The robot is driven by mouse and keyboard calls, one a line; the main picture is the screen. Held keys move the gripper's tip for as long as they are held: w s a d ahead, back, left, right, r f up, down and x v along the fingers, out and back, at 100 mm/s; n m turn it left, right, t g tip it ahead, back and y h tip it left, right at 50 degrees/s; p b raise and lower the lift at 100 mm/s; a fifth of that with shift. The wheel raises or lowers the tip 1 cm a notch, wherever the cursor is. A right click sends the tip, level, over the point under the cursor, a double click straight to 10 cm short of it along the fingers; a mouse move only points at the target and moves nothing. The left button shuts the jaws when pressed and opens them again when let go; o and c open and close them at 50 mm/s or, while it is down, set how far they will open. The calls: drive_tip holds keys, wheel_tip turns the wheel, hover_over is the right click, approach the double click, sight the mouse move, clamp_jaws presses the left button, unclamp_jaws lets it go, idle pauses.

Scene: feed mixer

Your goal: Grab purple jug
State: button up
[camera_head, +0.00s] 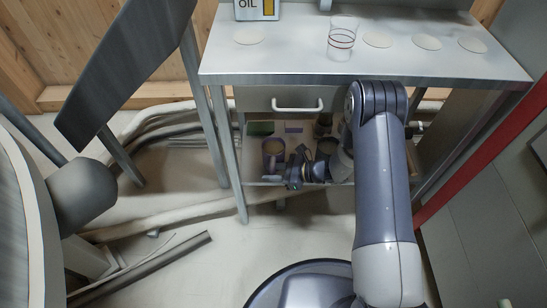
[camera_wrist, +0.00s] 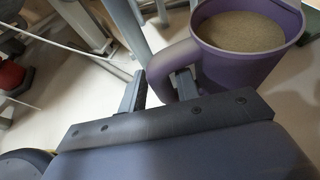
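The purple jug (camera_wrist: 235,65) fills the upper right of the wrist view, upright and holding a tan, grainy filling. In the head view the jug (camera_head: 272,147) stands on the low shelf under the table, just left of my gripper (camera_head: 290,172). In the wrist view my gripper (camera_wrist: 160,90) is open. The jug's handle (camera_wrist: 167,68) lies between its two fingers, with the right finger inside the handle loop. A gap shows between the left finger and the handle. I cannot tell whether the right finger touches the jug.
The metal table (camera_head: 290,62) stands over the low shelf (camera_head: 262,180), with a drawer handle (camera_head: 298,108) above my gripper. A clear measuring cup (camera_head: 341,40) and an oil can (camera_head: 257,10) are on top. Pipes (camera_head: 150,125) run along the floor at left.

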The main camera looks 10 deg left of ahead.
drive_tip(key=shift+x, duration=1.05)
clamp_jaws()
